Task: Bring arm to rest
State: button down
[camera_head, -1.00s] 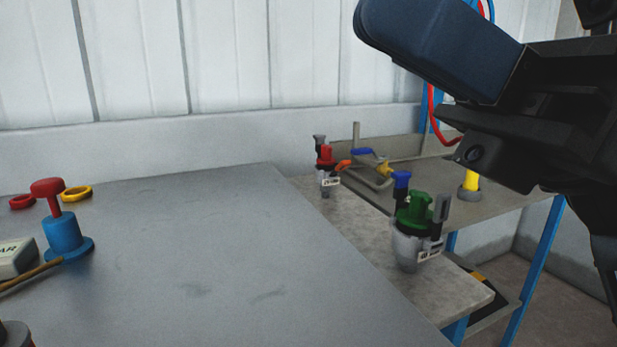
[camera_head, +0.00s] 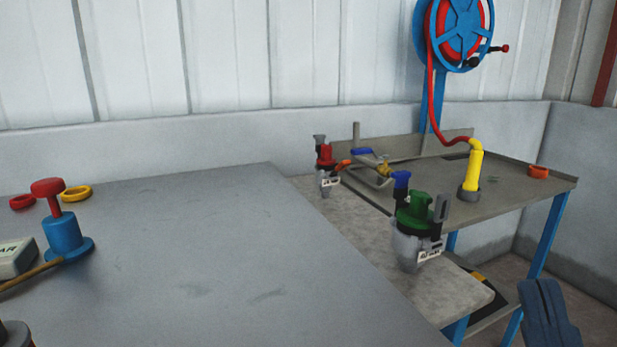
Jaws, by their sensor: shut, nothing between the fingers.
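A dark blue part of my arm (camera_head: 546,318) shows low at the right edge of the picture, cut off by the bottom border. The arm part shows in front of the floor, to the right of the blue-legged bench (camera_head: 520,180).
A grey table (camera_head: 210,240) fills the left, with a blue piece with a red knob (camera_head: 62,235) on it. A green-topped vessel (camera_head: 414,230) and a red-topped one (camera_head: 327,165) stand on a stone-like shelf (camera_head: 445,295). A hose reel (camera_head: 458,30) hangs behind the bench.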

jog(key=s+d+f+m+g+h, duration=0.1)
jog(key=s+d+f+m+g, duration=0.2)
jog(key=s+f, duration=0.45)
jog(key=s+d+f+m+g+h, duration=0.1)
jog(key=s+f+m+g, duration=0.2)
jog(key=s+f+g, duration=0.4)
jog(key=s+d+f+m+g+h, duration=0.1)
jog(key=s+d+f+m+g, duration=0.15)
jog(key=s+f, duration=0.55)
notch_tip(320, 180, up, 16)
jog(key=w+p, duration=0.1)
jog(key=p, duration=1.5)
jog(key=shift+a+f+p, duration=0.15)
jog(key=shift+a+p, duration=0.15)
jog(key=shift+p, duration=0.05)
jog(key=shift+g, duration=0.25)
